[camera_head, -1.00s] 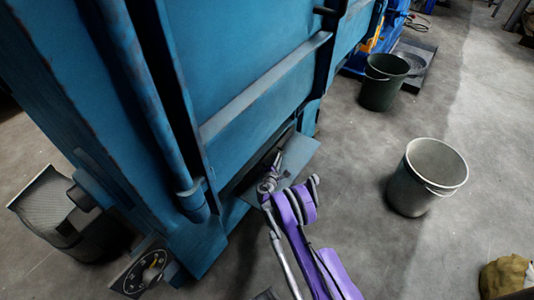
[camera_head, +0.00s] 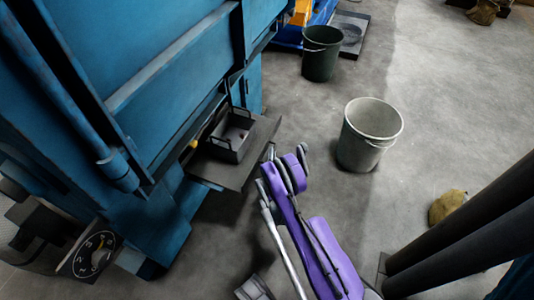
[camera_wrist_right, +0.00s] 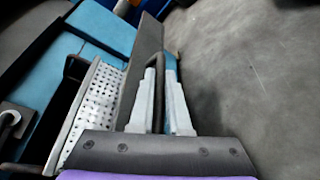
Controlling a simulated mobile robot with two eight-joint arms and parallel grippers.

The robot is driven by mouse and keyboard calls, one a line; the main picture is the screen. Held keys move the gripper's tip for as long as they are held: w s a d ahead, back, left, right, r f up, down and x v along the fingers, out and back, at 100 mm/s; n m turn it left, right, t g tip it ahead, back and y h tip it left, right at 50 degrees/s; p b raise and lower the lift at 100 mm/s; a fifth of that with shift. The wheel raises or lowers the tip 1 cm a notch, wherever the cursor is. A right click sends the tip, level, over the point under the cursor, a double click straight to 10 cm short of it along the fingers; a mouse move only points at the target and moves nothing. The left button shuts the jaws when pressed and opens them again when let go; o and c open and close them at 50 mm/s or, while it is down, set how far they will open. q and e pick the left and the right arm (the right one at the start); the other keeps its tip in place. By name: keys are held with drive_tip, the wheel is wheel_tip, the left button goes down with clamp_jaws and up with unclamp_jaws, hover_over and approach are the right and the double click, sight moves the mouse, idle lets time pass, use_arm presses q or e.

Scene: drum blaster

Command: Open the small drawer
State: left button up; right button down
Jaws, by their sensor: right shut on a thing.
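The small drawer (camera_head: 250,165) sits low on the blue machine and stands pulled out, its grey front plate tilted. A small square box with wire handles (camera_head: 228,148) shows on its inside. In the right wrist view a perforated metal tray (camera_wrist_right: 95,108) lies behind the grey plate (camera_wrist_right: 146,62). My right gripper (camera_wrist_right: 163,95) has its two pale fingers on either side of the dark drawer handle (camera_wrist_right: 158,68), shut on it. In the head view the fingers are mostly hidden behind the drawer's front plate and my purple arm. My left gripper is not in view.
A pale bucket (camera_head: 369,140) and a dark green bucket (camera_head: 320,58) stand on the floor to the right. A brown sack (camera_head: 446,207) lies farther right, near two dark poles (camera_head: 462,232). A dial (camera_head: 94,255) is at the machine's lower left. The floor between is clear.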

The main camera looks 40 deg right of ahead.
drive_tip(key=shift+s+d, duration=0.3)
drive_tip(key=shift+s, duration=0.5)
drive_tip(key=c, duration=0.9)
unclamp_jaws()
wheel_tip(320, 180, up, 10)
drive_tip(key=p, duration=0.2)
drive_tip(key=shift+p, duration=0.35)
